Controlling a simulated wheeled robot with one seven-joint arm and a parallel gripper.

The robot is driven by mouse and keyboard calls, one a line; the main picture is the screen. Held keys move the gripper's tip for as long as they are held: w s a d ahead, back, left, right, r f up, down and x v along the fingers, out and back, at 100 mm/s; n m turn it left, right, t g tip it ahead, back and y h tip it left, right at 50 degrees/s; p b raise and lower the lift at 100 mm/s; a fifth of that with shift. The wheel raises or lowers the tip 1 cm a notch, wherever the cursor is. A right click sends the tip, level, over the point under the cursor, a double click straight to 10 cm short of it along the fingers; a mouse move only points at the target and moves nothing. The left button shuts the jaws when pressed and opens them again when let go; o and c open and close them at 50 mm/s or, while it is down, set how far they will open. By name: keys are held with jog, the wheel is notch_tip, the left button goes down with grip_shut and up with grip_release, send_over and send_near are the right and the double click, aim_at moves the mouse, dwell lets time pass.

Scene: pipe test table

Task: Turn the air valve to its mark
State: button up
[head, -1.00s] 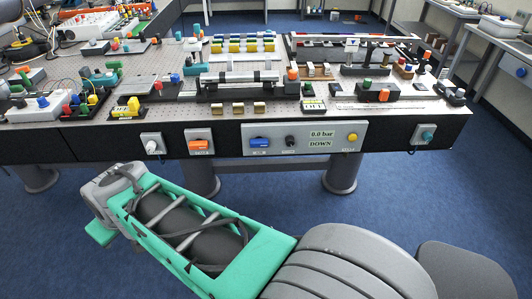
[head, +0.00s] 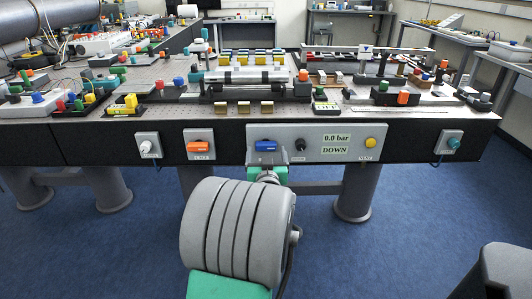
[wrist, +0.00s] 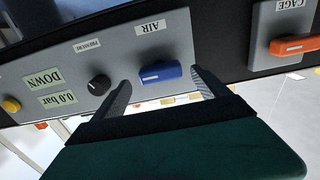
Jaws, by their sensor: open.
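The air valve is a blue bar handle (head: 265,146) on the grey front panel (head: 405,145). In the wrist view, which is upside down, the blue handle (wrist: 160,73) lies about level beside its AIR label (wrist: 150,27). My gripper (wrist: 160,80) is open, one finger on each side of the handle in the picture. I see no contact, and the depth gap is hard to judge. In the head view my arm hides most of the gripper just below the handle. The valve's mark is too small to make out.
A black PRESSURE knob (wrist: 98,84) sits beside the valve. The display (head: 335,144) reads 0.0 bar and DOWN. A yellow button (head: 370,142) is at the panel's right. An orange CAGE handle (head: 201,146) is on a separate plate to the left.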

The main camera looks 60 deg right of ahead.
jog(key=shift+x, duration=0.9)
jog(key=shift+c, duration=0.2)
jog(key=c, duration=1.3)
